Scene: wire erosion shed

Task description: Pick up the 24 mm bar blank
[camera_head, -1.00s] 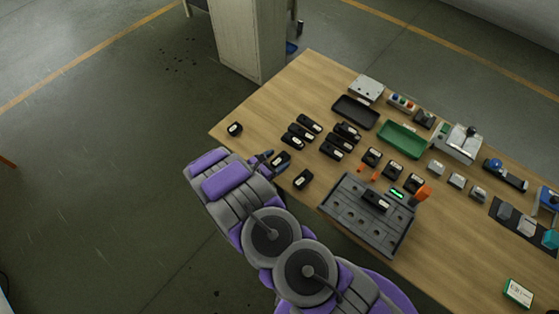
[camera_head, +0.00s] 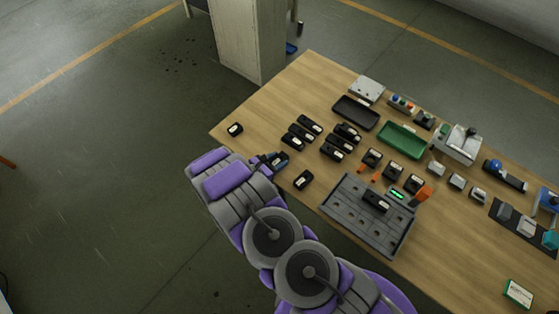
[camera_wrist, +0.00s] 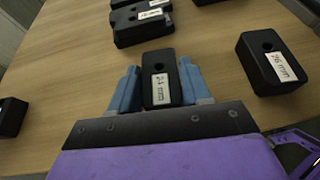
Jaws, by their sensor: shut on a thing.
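The bar blank (camera_wrist: 160,65) is a small black block with a hole in its top and a white label that seems to read 24 mm. It stands between the two blue fingers of my gripper (camera_wrist: 158,88), which are shut on its sides. In the head view my gripper (camera_head: 272,160) is at the table's near left edge, and the arm and fingers hide most of the blank there. I cannot tell whether the blank is clear of the table.
A 26 mm block (camera_wrist: 272,65) stands close on the right, and another black block (camera_wrist: 12,117) at the left. Several black blocks (camera_head: 300,133) lie just beyond. A grey holed tray (camera_head: 345,207), a black tray (camera_head: 356,112) and a green tray (camera_head: 403,139) are farther right on the wooden table (camera_head: 262,105).

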